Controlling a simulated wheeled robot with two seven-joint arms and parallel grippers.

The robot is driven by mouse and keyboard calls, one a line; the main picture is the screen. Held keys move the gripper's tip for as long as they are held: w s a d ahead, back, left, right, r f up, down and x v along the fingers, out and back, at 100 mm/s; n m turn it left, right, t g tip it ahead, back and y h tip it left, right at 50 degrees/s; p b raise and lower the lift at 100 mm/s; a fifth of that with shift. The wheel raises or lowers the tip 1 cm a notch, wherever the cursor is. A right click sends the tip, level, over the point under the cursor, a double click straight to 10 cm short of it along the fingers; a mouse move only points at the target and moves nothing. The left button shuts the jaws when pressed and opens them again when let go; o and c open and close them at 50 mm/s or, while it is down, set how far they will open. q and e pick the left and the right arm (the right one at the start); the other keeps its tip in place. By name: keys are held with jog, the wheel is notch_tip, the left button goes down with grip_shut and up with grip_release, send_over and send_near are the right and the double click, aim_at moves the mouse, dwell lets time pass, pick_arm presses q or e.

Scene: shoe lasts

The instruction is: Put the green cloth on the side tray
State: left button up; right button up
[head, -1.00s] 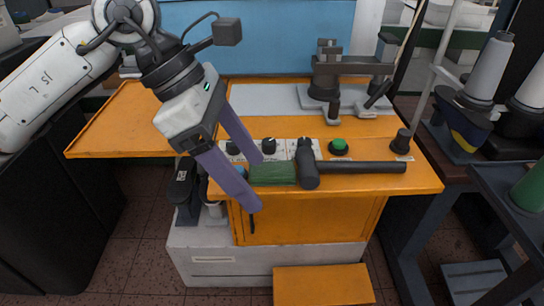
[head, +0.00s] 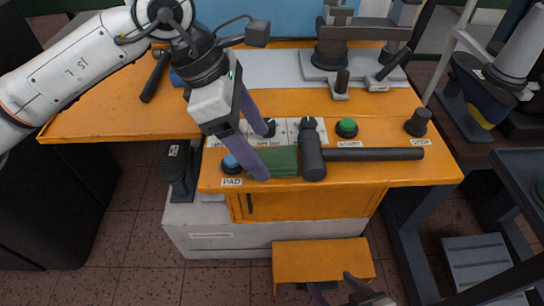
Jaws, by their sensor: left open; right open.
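The green cloth (head: 284,162) lies folded on the front strip of the orange machine table, left of a hammer head. My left gripper (head: 266,153) is open, its purple fingers reaching the cloth's left end, one at the back and one at the front. I cannot tell whether they touch it. The flat orange side tray (head: 100,118) extends from the table's left side. My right gripper (head: 334,285) shows at the bottom edge, open and well away from the cloth; its lower part is cut off.
A black hammer (head: 313,152) lies against or close to the cloth's right end. A blue button (head: 231,162), black knobs and a green button (head: 347,127) line the front strip. A dark-handled tool (head: 155,76) lies on the tray's back right; its front left is clear.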

aim_at(272, 161)
pick_arm(q)
jog(key=shift+x, duration=1.2)
jog(key=c, duration=1.2)
